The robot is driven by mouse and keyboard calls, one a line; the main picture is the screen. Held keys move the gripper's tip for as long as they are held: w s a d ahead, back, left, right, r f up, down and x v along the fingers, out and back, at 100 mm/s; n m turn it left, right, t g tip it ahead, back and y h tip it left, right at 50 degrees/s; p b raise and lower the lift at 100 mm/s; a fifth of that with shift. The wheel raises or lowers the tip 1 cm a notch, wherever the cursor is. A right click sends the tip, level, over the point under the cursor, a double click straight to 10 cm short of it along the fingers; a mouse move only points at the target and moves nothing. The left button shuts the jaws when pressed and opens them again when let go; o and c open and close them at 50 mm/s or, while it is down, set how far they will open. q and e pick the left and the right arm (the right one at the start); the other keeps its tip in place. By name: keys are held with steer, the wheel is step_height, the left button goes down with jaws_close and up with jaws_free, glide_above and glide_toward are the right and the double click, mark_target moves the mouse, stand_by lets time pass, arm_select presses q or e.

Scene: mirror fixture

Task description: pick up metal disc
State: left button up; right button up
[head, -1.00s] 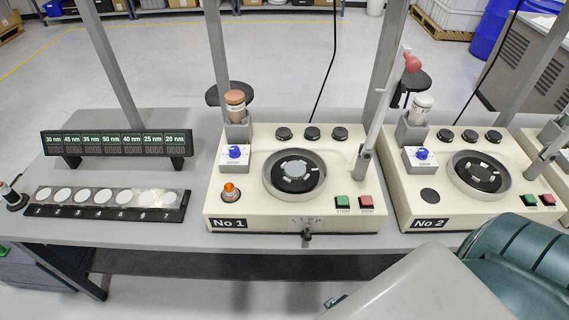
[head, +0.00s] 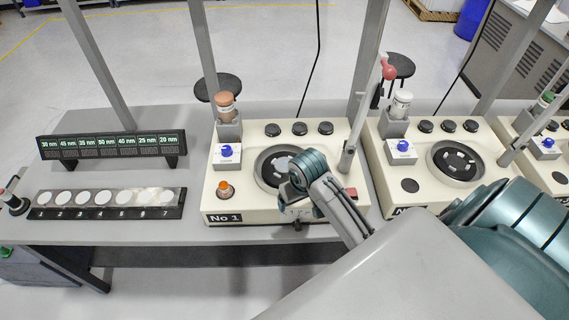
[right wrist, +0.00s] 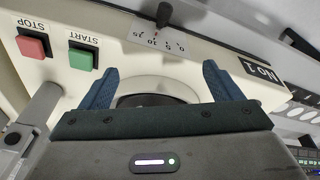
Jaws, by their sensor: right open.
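The grey metal disc (head: 281,164) lies in the round dark bowl (head: 258,170) of the No 1 machine (head: 235,201). In the head view my right wrist covers part of the disc and the bowl's right side. My right gripper (head: 287,193) is over the front of this bowl. In the right wrist view my right gripper (right wrist: 160,78) is open, with two blue fingers apart and nothing held. The dark bowl (right wrist: 150,99) shows between the fingers, partly hidden by the gripper body; I cannot make out the disc there. My left gripper is not in view.
A slanted grey lever (head: 361,115) stands right of the bowl. START (right wrist: 83,57) and STOP (right wrist: 33,44) buttons are near the fingers. A rack of white discs (head: 103,198) is at left; the No 2 machine (head: 409,166) is at right.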

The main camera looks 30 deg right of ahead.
mark_target(284, 165)
steer(key=w+d+r+m+b, duration=0.1)
steer(key=w+r, duration=0.1)
steer(key=w, duration=0.2)
steer(key=w+d+r+b, duration=0.1)
steer(key=w+d, duration=0.1)
steer(key=w, duration=0.2)
steer(key=w+d+r+m+b, duration=0.1)
steer(key=w+d+r, duration=0.1)
steer(key=w, duration=0.3)
steer(key=shift+r+m+g, duration=0.3)
steer(key=shift+g, duration=0.1)
steer(key=shift+w+f, duration=0.2)
steer(key=shift+f, duration=0.3)
steer(key=shift+w+f, duration=0.15)
steer(key=shift+f, duration=0.35)
steer(key=shift+d+f, duration=0.1)
steer(key=shift+f, duration=0.25)
steer(key=shift+w+f+p, duration=0.1)
steer(key=shift+f+p, duration=0.1)
steer(key=shift+p, duration=0.25)
steer(key=f+p, duration=0.1)
steer(key=f, duration=0.1)
steer(key=w+f+p, duration=0.1)
steer(key=f, duration=0.1)
steer(key=shift+f, duration=0.35)
steer(key=c, duration=1)
